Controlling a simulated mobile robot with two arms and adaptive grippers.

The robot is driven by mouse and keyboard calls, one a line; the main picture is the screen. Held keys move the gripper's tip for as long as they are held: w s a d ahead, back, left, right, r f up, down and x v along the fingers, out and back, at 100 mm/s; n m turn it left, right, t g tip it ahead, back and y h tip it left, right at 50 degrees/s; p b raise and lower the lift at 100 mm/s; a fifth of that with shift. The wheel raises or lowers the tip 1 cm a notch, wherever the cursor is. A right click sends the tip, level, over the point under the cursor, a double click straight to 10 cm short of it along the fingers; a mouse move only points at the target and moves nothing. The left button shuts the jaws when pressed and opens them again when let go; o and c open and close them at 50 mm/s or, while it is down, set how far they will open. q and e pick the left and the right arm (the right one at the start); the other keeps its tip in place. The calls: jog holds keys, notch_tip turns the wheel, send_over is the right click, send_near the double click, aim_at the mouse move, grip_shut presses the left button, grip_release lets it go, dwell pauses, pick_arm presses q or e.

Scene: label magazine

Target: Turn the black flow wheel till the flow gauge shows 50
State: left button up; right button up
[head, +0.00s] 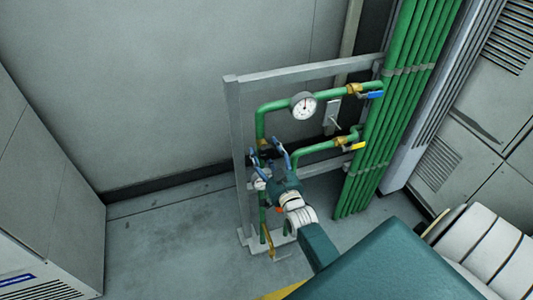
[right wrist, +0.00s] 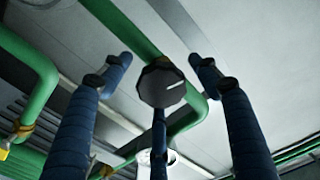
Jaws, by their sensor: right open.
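The flow gauge (head: 303,105) is a round white dial on the upper green pipe in the head view. Its needle points roughly upward; the numbers are too small to read. My right gripper (head: 266,150) is at the left vertical pipe, below and left of the gauge, with its blue fingers spread. In the right wrist view the black flow wheel (right wrist: 162,84) is a faceted knob with a white mark. It appears between the open outer fingers, which look apart from it; a middle finger overlaps its lower edge. In the head view the wheel is mostly hidden by the gripper. My left gripper is out of view.
A grey frame (head: 233,130) carries the pipes. A blue-handled valve (head: 375,95) and a yellow-handled valve (head: 354,146) sit to the right, near a bundle of green pipes (head: 378,150). A grey cabinet (head: 45,190) stands at left. The floor (head: 170,235) between is clear.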

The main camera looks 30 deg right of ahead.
jog(key=c, duration=1.2)
jog(key=shift+o, duration=0.2)
jog(key=shift+n, duration=0.4)
